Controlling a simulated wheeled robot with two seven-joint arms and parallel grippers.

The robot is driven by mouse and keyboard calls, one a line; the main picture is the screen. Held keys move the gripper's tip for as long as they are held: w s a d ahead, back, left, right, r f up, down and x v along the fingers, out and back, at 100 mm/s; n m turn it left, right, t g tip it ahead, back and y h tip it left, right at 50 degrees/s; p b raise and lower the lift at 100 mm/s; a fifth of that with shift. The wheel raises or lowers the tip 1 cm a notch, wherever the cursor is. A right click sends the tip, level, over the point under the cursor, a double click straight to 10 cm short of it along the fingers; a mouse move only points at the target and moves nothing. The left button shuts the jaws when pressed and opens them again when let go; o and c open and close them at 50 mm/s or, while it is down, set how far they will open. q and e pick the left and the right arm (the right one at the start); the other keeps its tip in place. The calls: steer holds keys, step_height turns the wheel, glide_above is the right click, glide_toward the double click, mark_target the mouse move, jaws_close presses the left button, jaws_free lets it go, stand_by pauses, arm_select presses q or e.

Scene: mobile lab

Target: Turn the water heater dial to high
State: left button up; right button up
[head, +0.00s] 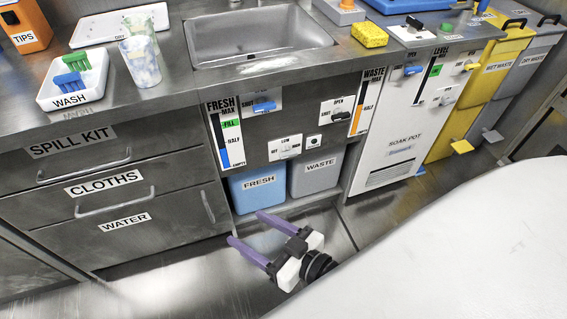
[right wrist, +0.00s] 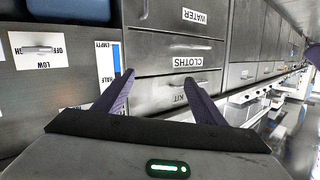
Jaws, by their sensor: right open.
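The water heater dial (head: 285,149) is a small pale handle on a white plate under the counter, left of a small black knob. In the head view its plate reads LOW at the top and OFF at the left. In the right wrist view the dial (right wrist: 38,50) appears upside down at the left, its handle lying roughly level, in line with OFF; which end points is unclear. My right gripper (head: 246,228) has purple fingers spread apart and empty, low in front of the blue bin, below and apart from the dial. It also shows in the right wrist view (right wrist: 158,80). My left gripper is out of view.
Blue FRESH (head: 258,188) and grey WASTE (head: 315,173) bins stand in a recess under the dial. Valve levers (head: 264,106) sit above it. Drawers (head: 110,180) are at the left; the SOAK POT cabinet (head: 400,145) is at the right. Open floor lies around the gripper.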

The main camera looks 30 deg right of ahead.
steer(key=w+d+f+m+t+h+b, duration=0.25)
steer(key=w+d+f+h, duration=0.2)
steer(key=d, duration=0.45)
steer(key=m+h+b, duration=0.3)
steer(key=h, duration=0.2)
glide_toward(289, 156)
steer(key=shift+n+h, duration=0.25)
steer(key=b+x, duration=0.3)
steer(key=x, duration=0.4)
steer(key=shift+w+f+b, duration=0.1)
steer(key=shift+w+b, duration=0.05)
steer(key=shift+b, duration=0.15)
steer(key=shift+w+d, duration=0.1)
steer(key=shift+w, duration=0.3)
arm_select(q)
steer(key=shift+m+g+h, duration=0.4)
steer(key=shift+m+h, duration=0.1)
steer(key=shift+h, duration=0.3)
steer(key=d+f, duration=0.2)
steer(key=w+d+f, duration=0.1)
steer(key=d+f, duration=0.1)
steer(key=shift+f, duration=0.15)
arm_select(e)
steer(key=shift+c, duration=0.3)
steer(key=c, duration=1)
